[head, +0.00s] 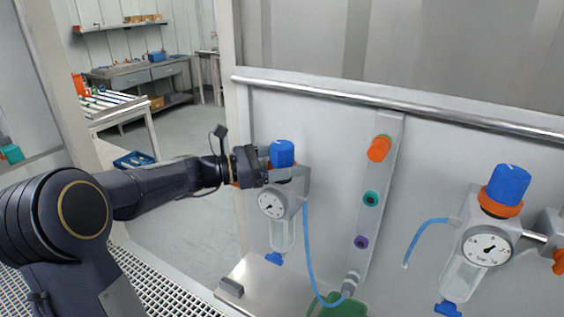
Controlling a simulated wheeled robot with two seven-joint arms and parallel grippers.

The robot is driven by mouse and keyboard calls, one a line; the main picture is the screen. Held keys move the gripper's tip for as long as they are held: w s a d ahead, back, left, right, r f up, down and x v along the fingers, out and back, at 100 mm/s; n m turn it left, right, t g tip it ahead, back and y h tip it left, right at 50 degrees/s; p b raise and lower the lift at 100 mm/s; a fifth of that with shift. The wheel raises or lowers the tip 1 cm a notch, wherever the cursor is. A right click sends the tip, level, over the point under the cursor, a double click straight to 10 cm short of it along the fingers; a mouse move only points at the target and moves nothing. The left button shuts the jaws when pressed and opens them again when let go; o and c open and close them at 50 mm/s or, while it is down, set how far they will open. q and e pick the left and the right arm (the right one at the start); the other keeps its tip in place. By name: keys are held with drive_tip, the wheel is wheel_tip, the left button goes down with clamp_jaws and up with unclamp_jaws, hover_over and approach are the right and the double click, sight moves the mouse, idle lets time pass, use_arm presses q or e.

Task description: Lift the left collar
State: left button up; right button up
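The left unit on the wall panel has a blue knob (282,153), a round gauge (271,204) and a clear bowl (282,236) below. Its collar, which would sit under the knob, is mostly hidden by my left gripper. My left gripper (266,164) reaches in from the left and is right at the base of that knob. Its fingers are dark and seen from behind, so I cannot tell whether they are open or shut on the collar. My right gripper is not in view.
The right unit has a blue knob (507,184), an orange collar (499,204) and a gauge (487,250). An orange port (379,148) sits between the units. A blue hose (309,254) runs down to a green container (343,306). A metal rail (390,102) crosses above.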

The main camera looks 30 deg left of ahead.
sight(270, 163)
use_arm(q)
drive_tip(key=shift+f, duration=0.1)
drive_tip(key=shift+a, duration=0.1)
drive_tip(key=b+v, duration=0.1)
drive_tip(key=v, duration=0.6)
drive_tip(key=shift+s+a, duration=0.2)
drive_tip(key=shift+s, duration=0.05)
